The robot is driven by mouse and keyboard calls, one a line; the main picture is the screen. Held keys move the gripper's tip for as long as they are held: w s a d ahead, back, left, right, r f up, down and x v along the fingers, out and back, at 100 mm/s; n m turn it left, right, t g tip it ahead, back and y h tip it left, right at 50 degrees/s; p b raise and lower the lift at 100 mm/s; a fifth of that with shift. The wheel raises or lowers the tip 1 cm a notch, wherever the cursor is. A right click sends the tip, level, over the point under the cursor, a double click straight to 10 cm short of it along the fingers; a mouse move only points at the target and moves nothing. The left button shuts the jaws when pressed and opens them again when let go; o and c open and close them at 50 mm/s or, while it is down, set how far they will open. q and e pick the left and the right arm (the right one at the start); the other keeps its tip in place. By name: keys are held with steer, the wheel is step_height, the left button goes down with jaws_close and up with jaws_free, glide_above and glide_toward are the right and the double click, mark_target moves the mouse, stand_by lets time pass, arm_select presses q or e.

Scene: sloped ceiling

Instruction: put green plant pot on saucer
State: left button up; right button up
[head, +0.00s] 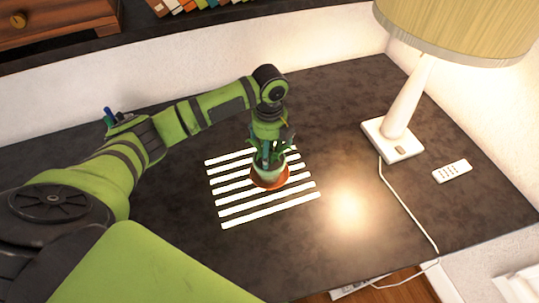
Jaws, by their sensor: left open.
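A green plant pot (268,172) with leafy green growth stands near the middle of the dark table. An orange-brown saucer (271,184) shows directly under the pot, and the pot appears to rest on it. Both are over a mat of white stripes (262,198). My left gripper (267,147) points down at the plant, with its fingers among the leaves just above the pot. It is open, though the leaves partly hide the fingertips. My right gripper is not in view.
A lamp (398,130) with a wide shade stands at the right, its cord running down the table. A white remote (452,171) lies right of it. Pens in a holder (112,119) stand behind my left arm. The dark table (370,240) is clear at the front right.

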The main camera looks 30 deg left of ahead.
arm_select(q)
step_height(320, 180, up, 8)
steer(key=b, duration=0.1)
steer(key=shift+f, duration=0.15)
stand_by(0.4)
